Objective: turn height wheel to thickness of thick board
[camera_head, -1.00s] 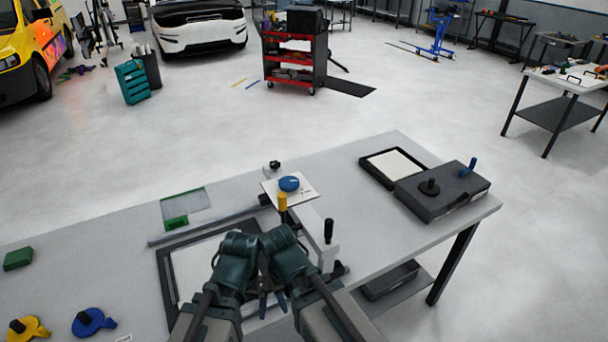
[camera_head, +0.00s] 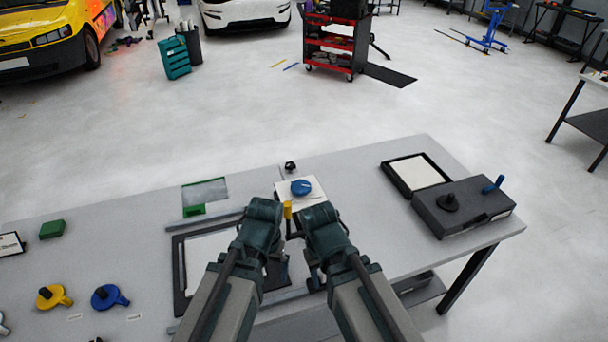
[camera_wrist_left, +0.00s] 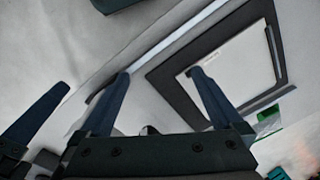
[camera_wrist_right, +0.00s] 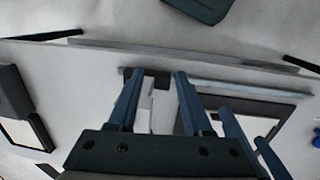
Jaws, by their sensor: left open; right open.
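The height wheel appears to be the blue round knob (camera_head: 301,187) on a white plate (camera_head: 316,190) at the middle of the bench. Its setting is too small to read. A yellow-topped post (camera_head: 287,209) stands just in front of it. My left gripper (camera_wrist_left: 160,75) is open and empty above the bench near a dark-framed white panel (camera_wrist_left: 240,70). My right gripper (camera_wrist_right: 157,76) is open beside it, with a dark block seen beyond its fingers. Both sit on the near side of the knob, apart from it. I cannot tell which piece is the thick board.
A grey box with a black knob (camera_head: 464,208) and a black tray with a white sheet (camera_head: 417,173) are at the right end of the bench (camera_head: 385,226). Yellow (camera_head: 53,297) and blue (camera_head: 108,297) discs and a green block (camera_head: 52,229) lie left. Free floor lies beyond.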

